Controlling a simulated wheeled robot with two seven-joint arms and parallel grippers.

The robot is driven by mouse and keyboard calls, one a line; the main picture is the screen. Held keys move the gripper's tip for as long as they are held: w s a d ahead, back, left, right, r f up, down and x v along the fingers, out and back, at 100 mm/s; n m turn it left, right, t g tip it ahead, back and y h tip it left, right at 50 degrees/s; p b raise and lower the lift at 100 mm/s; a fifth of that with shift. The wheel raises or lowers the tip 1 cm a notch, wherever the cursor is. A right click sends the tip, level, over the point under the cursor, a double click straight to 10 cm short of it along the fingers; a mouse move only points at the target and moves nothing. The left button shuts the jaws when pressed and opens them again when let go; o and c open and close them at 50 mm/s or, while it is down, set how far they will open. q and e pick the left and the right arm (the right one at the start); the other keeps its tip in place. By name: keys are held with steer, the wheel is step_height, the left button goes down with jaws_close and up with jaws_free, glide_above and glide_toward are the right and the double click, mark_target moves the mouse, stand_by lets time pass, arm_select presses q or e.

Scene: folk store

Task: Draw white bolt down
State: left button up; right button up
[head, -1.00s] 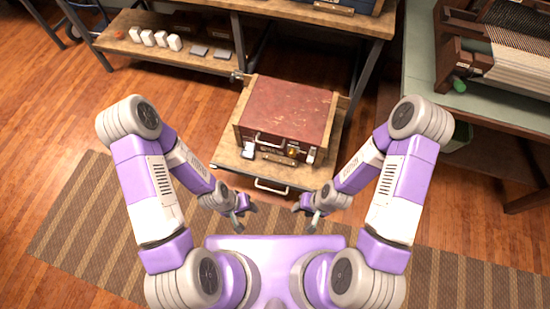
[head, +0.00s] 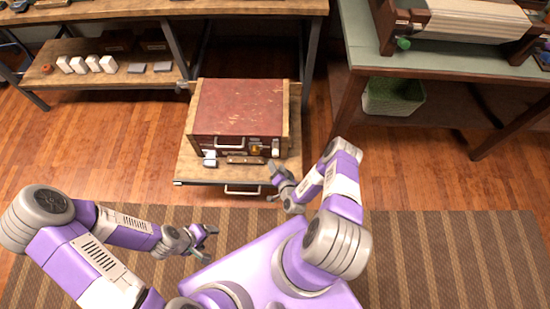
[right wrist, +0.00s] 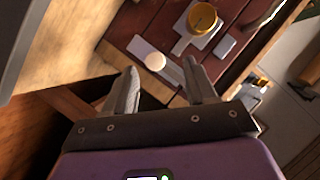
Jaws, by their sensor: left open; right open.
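A dark red case (head: 240,110) lies on a wooden pull-out shelf (head: 183,165), its front with fittings facing me. In the right wrist view a round white knob (right wrist: 155,61), which looks like the white bolt, sits on a pale strip on the red surface. My right gripper (head: 271,182) is open at the right front corner of the case. Its fingers (right wrist: 162,82) point at the knob from either side, with the knob just beyond the tips; contact cannot be told. My left gripper (head: 207,243) is open and empty over the striped mat, away from the case.
A yellow round fitting (right wrist: 202,18) is close to the white knob, and a small pale plate (right wrist: 225,46) is beside it. A carrying handle (head: 228,143) is on the case front. A workbench stands at the right; the mat (head: 450,250) is clear.

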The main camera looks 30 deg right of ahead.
mark_target(276, 156)
steer(key=shift+m+h, duration=0.3)
steer(key=shift+h, duration=0.1)
steer(key=b+x, duration=0.1)
steer(key=x, duration=0.2)
steer(key=d+b+x, duration=0.1)
steer(key=b+x, duration=0.1)
steer(key=x, duration=0.1)
steer(key=shift+w+d+f, duration=0.1)
steer(key=shift+w+f, duration=0.05)
steer(key=shift+f, duration=0.1)
steer(key=shift+w+d, duration=0.1)
steer(key=shift+w, duration=0.35)
steer(key=shift+c, duration=0.3)
jaws_close()
